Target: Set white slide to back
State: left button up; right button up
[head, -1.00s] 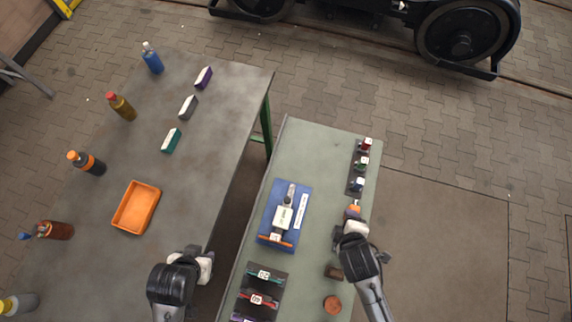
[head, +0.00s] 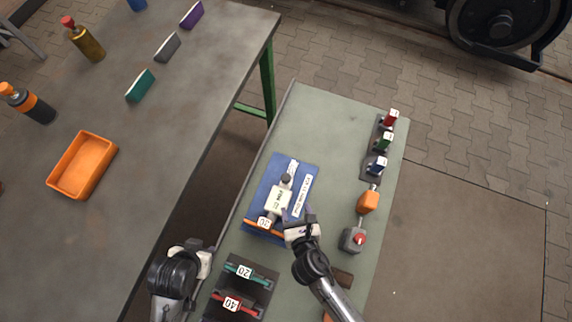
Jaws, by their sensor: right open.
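The white slide (head: 277,199) sits on the blue base (head: 265,187), which lies on the green-grey bench. The slide is a pale block with dark print, on a track with a dark knob (head: 286,180) at its far end. An orange bar (head: 264,230) crosses the base's near end, beside a small white number tag (head: 265,221). My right gripper (head: 297,212) is open and empty, at the near right of the slide. I cannot tell whether it touches the slide. My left gripper (head: 207,257) is at the bench's left edge; its fingertips do not show clearly.
Red, green and blue tagged pieces (head: 383,142) stand on a dark rack at the right. An orange piece (head: 368,201) and a grey box with a red button (head: 353,240) are nearer. Numbered holders (head: 240,285) lie in front. The bench's far end is clear.

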aim_at(286, 178)
jog(key=b+x, duration=0.4)
jog(key=x, duration=0.8)
jog(key=shift+w+a+f, duration=0.15)
jog(key=shift+a+f, duration=0.05)
jog(key=shift+f, duration=0.1)
jog(key=shift+w+a+f+b, duration=0.15)
jog(key=shift+w+b, duration=0.3)
jog(key=shift+w, duration=0.15)
jog(key=c, duration=0.6)
grip_shut()
